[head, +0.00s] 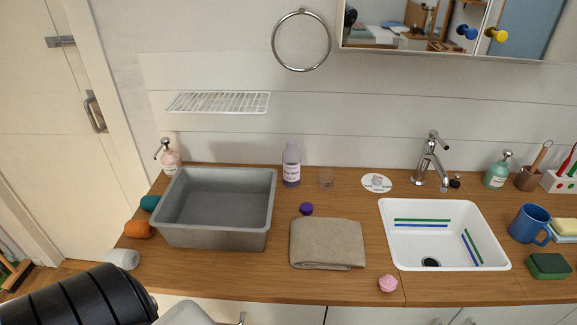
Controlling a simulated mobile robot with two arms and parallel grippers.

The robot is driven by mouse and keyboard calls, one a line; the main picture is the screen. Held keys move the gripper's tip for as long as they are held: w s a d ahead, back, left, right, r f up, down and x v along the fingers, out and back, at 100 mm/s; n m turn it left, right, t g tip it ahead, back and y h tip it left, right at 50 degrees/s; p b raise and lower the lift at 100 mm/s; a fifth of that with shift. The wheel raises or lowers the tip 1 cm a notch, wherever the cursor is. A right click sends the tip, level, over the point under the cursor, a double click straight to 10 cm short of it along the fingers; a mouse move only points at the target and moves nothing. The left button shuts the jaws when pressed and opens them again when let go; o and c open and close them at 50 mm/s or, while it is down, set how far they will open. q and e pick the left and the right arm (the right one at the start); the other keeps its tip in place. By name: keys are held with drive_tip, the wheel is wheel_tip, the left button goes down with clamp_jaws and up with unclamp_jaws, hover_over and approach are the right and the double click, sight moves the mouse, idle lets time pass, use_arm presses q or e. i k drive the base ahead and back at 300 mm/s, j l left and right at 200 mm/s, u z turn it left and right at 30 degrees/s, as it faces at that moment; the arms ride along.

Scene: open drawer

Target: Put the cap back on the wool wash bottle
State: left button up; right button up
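A bottle of pale purple liquid with a white label (291,165) stands upright at the back of the wooden counter, against the wall. Its neck looks pale and its label is too small to read. A small dark purple cap (306,209) lies on the counter in front of the bottle, just behind a folded beige towel. The cap is apart from the bottle. My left arm's black link (85,300) shows at the lower left, below the counter front. Neither of my grippers can be made out in the head view.
A grey basin (215,205) stands left of the bottle. The folded towel (327,243) lies in front of the cap. A white sink (443,235) and tap (432,165) are to the right. A pink item (388,284) is near the front edge.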

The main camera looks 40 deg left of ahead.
sight(291, 156)
drive_tip(key=i+j+u, duration=0.1)
drive_tip(key=u, duration=1.15)
